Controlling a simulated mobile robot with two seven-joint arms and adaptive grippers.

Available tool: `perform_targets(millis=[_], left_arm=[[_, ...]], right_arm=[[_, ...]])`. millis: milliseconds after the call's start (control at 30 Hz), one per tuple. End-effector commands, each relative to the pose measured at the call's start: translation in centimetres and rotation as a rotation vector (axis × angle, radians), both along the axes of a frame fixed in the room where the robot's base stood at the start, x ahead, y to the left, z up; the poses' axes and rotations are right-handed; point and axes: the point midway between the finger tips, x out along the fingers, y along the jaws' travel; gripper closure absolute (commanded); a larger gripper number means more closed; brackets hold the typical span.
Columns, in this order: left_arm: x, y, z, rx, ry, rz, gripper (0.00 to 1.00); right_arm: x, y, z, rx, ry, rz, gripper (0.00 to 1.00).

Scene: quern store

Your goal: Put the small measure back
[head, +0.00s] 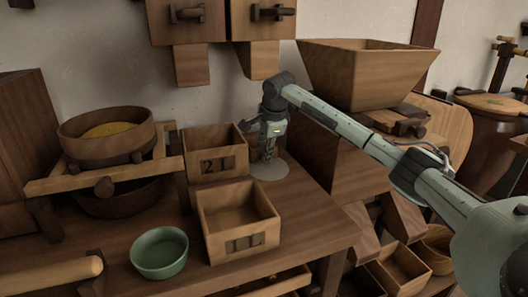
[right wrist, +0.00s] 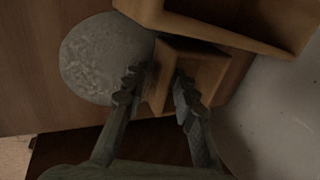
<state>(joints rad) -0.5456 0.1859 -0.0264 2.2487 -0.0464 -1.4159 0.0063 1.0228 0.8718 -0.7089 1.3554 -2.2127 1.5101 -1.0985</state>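A small wooden box, which looks like the small measure (right wrist: 205,68), shows in the right wrist view between and beside my right gripper's fingers (right wrist: 158,82). The fingers stand apart with the box's near wall in the gap; whether they press on it is unclear. In the head view my right gripper (head: 266,145) points down at the back of the table, just right of the box marked 2 (head: 212,165). The small box is hidden there. A grey round disc (head: 270,170) lies on the table by the gripper; it also shows in the wrist view (right wrist: 105,60). My left gripper is out of view.
Another marked wooden box (head: 243,241) stands in front. A green bowl (head: 160,252) sits front left, and a quern with a round tub (head: 107,139) stands at left. A large wooden hopper (head: 366,76) is at right. A larger box (right wrist: 235,25) rises close beside the fingers.

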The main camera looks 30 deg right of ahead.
Motion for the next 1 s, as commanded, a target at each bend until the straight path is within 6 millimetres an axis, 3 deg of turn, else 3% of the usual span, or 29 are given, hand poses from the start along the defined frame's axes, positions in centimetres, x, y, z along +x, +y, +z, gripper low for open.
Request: perform_targets(millis=[200, 400, 1000], left_arm=[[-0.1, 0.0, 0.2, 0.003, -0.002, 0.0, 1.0], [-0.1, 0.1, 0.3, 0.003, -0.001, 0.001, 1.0], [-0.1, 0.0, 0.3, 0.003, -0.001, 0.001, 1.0]], right_arm=[[-1.7, 0.2, 4.1, -0.003, -0.006, 0.001, 0.73], [-2.9, 0.4, 6.5, 0.0, -0.002, 0.0, 0.73], [-3.2, 0.5, 7.1, 0.0, 0.0, 0.0, 0.73]])
